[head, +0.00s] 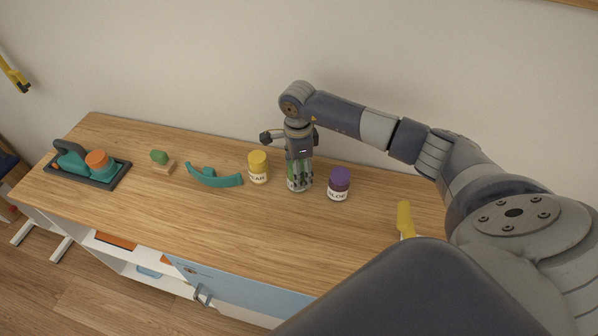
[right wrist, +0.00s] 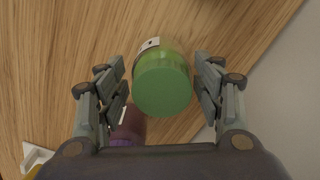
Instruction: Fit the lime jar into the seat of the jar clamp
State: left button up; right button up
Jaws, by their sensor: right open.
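The lime jar, green with a white label, stands on the wooden counter. It shows in the head view (head: 292,184), mostly hidden by my right gripper (head: 300,181). In the right wrist view the lime jar's green lid (right wrist: 162,91) is between the fingers of the right gripper (right wrist: 162,88). The fingers are open, with a gap on each side of the jar. A dark tray with teal parts and an orange round knob, which looks like the jar clamp (head: 116,178), sits at the counter's left end. Its seat is not clear at this size. My left gripper is not in view.
A yellow jar (head: 258,168) stands left of the lime jar and a purple jar (head: 338,184) right of it. A teal curved piece (head: 222,181) and a small green-topped block (head: 161,160) lie between jars and clamp. A yellow handle (head: 404,217) is at the right. The counter front is clear.

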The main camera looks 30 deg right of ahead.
jog(key=shift+w, duration=0.1)
jog(key=c, duration=0.8)
jog(key=shift+r, duration=0.2)
jog(key=shift+r+p, duration=1.7)
jog(key=shift+r, duration=1.25)
